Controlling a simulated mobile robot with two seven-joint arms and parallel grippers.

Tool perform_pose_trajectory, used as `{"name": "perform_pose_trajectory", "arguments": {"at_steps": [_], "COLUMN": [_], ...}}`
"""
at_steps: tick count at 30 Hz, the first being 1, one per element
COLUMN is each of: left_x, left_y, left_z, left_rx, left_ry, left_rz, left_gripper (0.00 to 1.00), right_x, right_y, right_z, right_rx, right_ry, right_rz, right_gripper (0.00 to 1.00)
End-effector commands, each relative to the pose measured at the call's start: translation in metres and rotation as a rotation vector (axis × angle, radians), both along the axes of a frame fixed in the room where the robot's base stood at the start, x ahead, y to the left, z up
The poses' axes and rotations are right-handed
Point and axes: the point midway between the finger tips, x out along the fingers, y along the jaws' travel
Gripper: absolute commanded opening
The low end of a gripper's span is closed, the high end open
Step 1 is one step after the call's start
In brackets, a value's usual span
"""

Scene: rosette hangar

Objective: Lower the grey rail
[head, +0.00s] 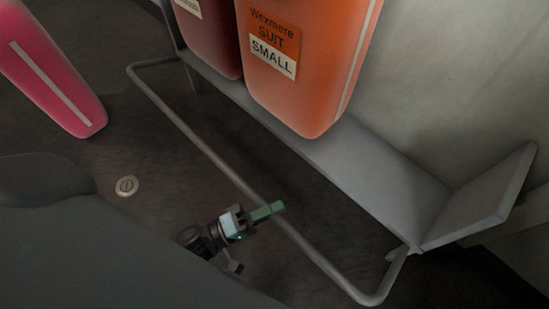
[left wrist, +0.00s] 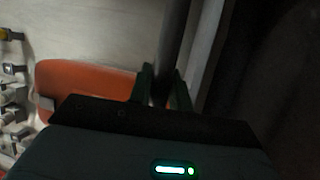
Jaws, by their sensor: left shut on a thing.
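The grey rail (head: 224,168) is a bent tube that runs in front of a grey bench, with its ends turned back toward the bench. My left gripper (head: 276,212) is at the rail's long front bar, right of its middle, with its green fingers at the tube. In the left wrist view the rail (left wrist: 171,45) passes between the two green fingers (left wrist: 162,88), and the gripper is shut on it. My right gripper is not in view.
An orange suit case (head: 300,85) labelled "SMALL" and a dark red one (head: 212,45) stand on the grey bench (head: 385,180). A pink case (head: 55,75) is at the left. A round floor fitting (head: 127,186) lies on the dark floor.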

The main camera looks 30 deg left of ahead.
Motion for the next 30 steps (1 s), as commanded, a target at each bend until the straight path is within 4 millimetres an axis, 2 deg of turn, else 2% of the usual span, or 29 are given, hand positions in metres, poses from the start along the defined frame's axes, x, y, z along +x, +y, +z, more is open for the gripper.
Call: {"name": "perform_pose_trajectory", "arguments": {"at_steps": [10,11,15,30], "left_x": [-0.0031,-0.0032,-0.0023,-0.0029], "left_y": [0.0025,0.0026,0.0019,0.0016], "left_z": [0.0006,0.0005,0.0008,0.0005], "left_rx": [-0.004,-0.004,-0.003,-0.004], "left_ry": [-0.004,-0.004,-0.005,-0.005], "left_rz": [-0.004,-0.005,-0.004,-0.005], "left_gripper": [0.00,0.22,0.41,0.41], "right_x": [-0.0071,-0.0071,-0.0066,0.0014], "right_y": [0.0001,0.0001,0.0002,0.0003], "right_z": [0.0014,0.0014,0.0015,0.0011], "right_rx": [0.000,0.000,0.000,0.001], "right_ry": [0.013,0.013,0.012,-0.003], "right_rz": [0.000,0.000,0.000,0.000], "right_gripper": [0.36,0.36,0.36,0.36]}}
